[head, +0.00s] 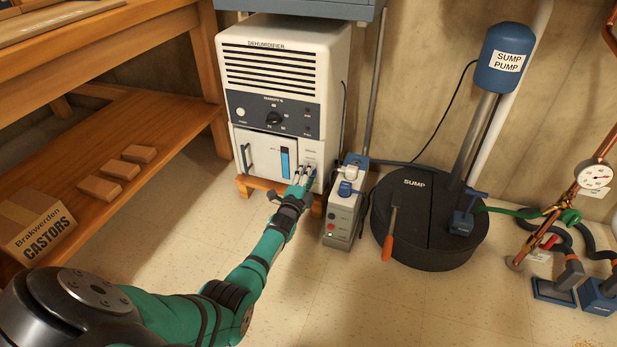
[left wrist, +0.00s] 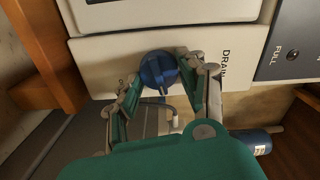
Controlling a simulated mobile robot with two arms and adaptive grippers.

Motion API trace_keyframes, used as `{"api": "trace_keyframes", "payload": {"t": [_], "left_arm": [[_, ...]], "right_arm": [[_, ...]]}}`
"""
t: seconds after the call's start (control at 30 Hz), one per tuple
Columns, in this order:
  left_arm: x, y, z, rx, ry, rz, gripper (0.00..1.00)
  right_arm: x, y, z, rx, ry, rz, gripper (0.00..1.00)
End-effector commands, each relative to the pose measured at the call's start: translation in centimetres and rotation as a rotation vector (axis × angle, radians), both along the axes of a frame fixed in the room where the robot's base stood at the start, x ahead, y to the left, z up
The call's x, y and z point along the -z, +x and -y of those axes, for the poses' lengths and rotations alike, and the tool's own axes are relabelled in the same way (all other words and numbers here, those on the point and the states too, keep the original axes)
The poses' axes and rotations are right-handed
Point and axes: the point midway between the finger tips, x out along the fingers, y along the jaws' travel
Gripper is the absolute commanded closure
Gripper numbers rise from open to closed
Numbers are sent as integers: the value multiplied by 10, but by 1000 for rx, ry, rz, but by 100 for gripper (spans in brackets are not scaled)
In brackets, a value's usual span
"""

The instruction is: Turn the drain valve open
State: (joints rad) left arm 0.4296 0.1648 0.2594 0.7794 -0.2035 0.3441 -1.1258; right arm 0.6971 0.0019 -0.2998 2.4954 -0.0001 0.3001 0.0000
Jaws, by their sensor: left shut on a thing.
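The drain valve is a round blue knob (left wrist: 157,68) with a narrow grip, on a cream panel marked DRAIN in the left wrist view. It is on the lower right front of the white dehumidifier (head: 289,48). My left gripper (head: 304,176) reaches this corner in the head view, and its fingers hide most of the valve there. In the left wrist view my left gripper (left wrist: 163,88) has its fingers on either side of the knob, shut on it. The small marking left of the knob is too unclear to read. My right gripper is not in view.
A grey box with plugs (head: 342,215) stands close to the right of the gripper. The black sump lid (head: 425,225) with an orange-handled tool (head: 389,235) is farther right. A wooden shelf (head: 150,120) is at the left. The floor between is clear.

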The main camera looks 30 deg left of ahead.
Motion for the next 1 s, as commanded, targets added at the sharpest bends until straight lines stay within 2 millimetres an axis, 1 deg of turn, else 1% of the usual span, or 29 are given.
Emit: {"api": "trace_keyframes", "payload": {"t": [0.03,0.1,0.4,0.97,1.0], "left_arm": [[3,-1,1,1,32,-12,91],[3,-1,1,0,75,-22,91],[3,-1,1,1,194,-50,91],[3,-1,1,1,226,-58,91],[3,-1,1,1,226,-58,58]], "right_arm": [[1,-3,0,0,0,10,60],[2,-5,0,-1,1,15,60],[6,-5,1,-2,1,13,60],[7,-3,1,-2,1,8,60],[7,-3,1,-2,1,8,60]]}}
